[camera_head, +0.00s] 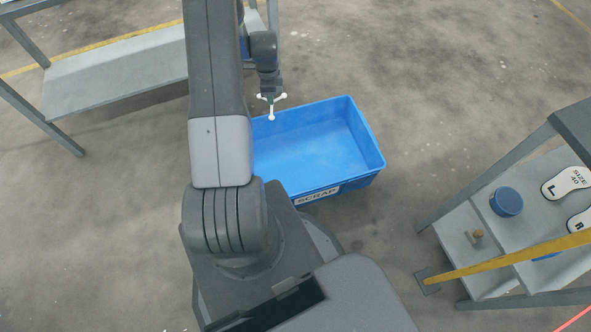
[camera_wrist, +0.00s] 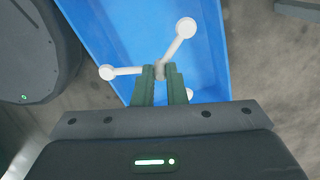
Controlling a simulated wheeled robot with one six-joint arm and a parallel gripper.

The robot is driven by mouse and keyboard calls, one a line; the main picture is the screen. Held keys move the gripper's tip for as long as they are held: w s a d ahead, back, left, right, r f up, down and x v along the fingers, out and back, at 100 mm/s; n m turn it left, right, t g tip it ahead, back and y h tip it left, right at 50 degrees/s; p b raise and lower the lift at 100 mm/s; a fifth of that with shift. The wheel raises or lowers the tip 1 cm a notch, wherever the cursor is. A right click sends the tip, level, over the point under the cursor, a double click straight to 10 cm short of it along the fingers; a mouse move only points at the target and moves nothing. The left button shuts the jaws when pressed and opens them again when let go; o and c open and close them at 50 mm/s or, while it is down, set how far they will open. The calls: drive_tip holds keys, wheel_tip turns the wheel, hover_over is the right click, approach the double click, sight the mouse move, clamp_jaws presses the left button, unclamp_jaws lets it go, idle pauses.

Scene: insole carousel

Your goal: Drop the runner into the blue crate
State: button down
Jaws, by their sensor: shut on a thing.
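The runner (camera_head: 271,111) is a white three-armed piece with round ends. It also shows in the wrist view (camera_wrist: 178,42), where my gripper (camera_wrist: 160,74) is shut on its middle. In the head view my gripper (camera_head: 270,95) hangs over the back left part of the blue crate (camera_head: 368,143). The crate is an open box on the floor with a "SCRAP" label on its front, and the part of it that shows is empty. My arm hides its left side. In the wrist view the crate's blue floor (camera_wrist: 125,30) lies behind the runner.
A grey bench (camera_head: 120,72) stands at the back left. A grey shelf unit (camera_head: 455,245) at the right holds a blue round container (camera_head: 506,202), white insole shapes (camera_head: 567,183) and a small brown item (camera_head: 478,234). The concrete floor between crate and shelf is clear.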

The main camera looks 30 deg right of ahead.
drive_tip(key=s+d+f+m+b, duration=0.3)
drive_tip(key=d+f+m+b, duration=0.2)
drive_tip(key=f, duration=0.6)
drive_tip(key=s+d+f+m+b, duration=0.4)
drive_tip(key=d+f+m+b, duration=0.2)
drive_tip(key=f, duration=0.4)
drive_tip(key=shift+f, duration=0.35)
drive_tip(key=c, duration=1.4)
unclamp_jaws()
drive_tip(key=shift+r, duration=0.1)
wheel_tip(320, 180, up, 14)
drive_tip(key=p, duration=0.2)
drive_tip(key=shift+p, duration=0.4)
drive_tip(key=shift+f, duration=0.25)
wheel_tip(320, 180, down, 14)
drive_tip(key=b, duration=0.3)
drive_tip(key=shift+r+p, duration=0.9)
drive_tip(key=shift+r, duration=1.9)
